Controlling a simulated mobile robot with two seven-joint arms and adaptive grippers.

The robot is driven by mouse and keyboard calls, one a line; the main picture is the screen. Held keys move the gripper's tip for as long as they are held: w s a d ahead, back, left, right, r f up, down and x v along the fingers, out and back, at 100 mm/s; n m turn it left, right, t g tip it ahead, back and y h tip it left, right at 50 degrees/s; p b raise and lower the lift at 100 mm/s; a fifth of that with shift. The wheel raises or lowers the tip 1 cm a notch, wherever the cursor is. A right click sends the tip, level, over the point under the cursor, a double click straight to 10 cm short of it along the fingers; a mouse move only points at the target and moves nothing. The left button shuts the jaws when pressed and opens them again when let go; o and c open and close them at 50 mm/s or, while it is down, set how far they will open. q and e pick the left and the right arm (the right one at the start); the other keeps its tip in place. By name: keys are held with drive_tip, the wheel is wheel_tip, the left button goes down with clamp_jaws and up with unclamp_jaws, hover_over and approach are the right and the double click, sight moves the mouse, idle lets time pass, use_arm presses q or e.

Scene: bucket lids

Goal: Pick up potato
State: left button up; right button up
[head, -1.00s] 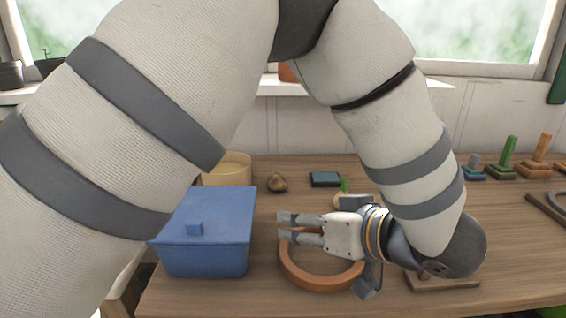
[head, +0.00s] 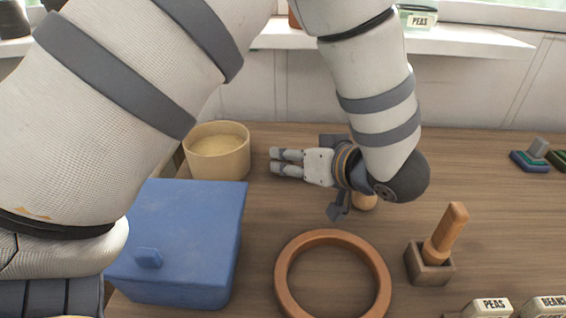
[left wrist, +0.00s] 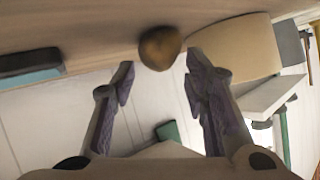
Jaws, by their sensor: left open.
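The potato (left wrist: 159,47) is a small brown lump on the wooden table in the left wrist view. It sits between and just beyond the tips of my left gripper (left wrist: 162,64), whose fingers are apart with nothing between them. In the head view my left gripper (head: 272,161) reaches leftward over the back of the table, pointing toward the tan round container (head: 218,165). The potato does not show in the head view now; the gripper seems to cover it. My right gripper is not in view.
A blue lidded box (head: 185,215) stands at the left, in front of the tan container. A brown ring (head: 283,275) lies in front of my gripper. A wooden holder with an orange peg (head: 430,262) is to its right. A dark flat block (left wrist: 30,62) lies near the potato.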

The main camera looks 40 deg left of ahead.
use_arm(q)
drive_tip(key=x, duration=0.4)
drive_tip(key=shift+f, duration=0.15)
drive_tip(key=c, duration=0.8)
